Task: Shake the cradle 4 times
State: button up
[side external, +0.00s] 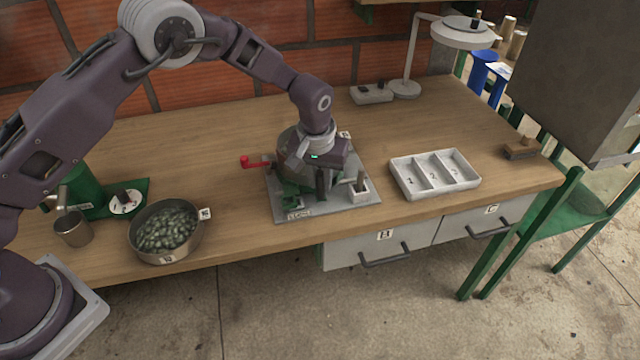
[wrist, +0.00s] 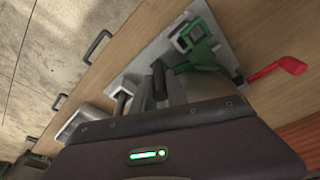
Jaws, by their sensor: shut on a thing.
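The device on the grey base plate (side external: 330,210) has green parts, and I take it to be the cradle (side external: 291,197). Its green frame (wrist: 200,52) also shows in the wrist view, beside a red handle (wrist: 278,70). My gripper (side external: 318,193) is low over the middle of the plate and hides much of the device. In the wrist view my gripper (wrist: 162,92) is shut around a dark upright handle (wrist: 158,74), which seems to belong to the cradle. The exact grip is partly hidden by the gripper body.
A small white box (side external: 359,193) stands on the plate's right side. A numbered white tray (side external: 408,184) lies further right. A metal bowl of green fruit (side external: 160,252), a metal cup (side external: 73,229) and a green machine (side external: 84,188) stand left. A lamp (side external: 404,87) stands behind.

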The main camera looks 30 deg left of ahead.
jog(key=shift+w+d, duration=1)
jog(key=shift+w, duration=0.1)
jog(key=shift+s+a, duration=0.5)
jog(key=o, duration=0.7)
notch_tip(320, 180, up, 9)
jog(key=shift+r, duration=0.1)
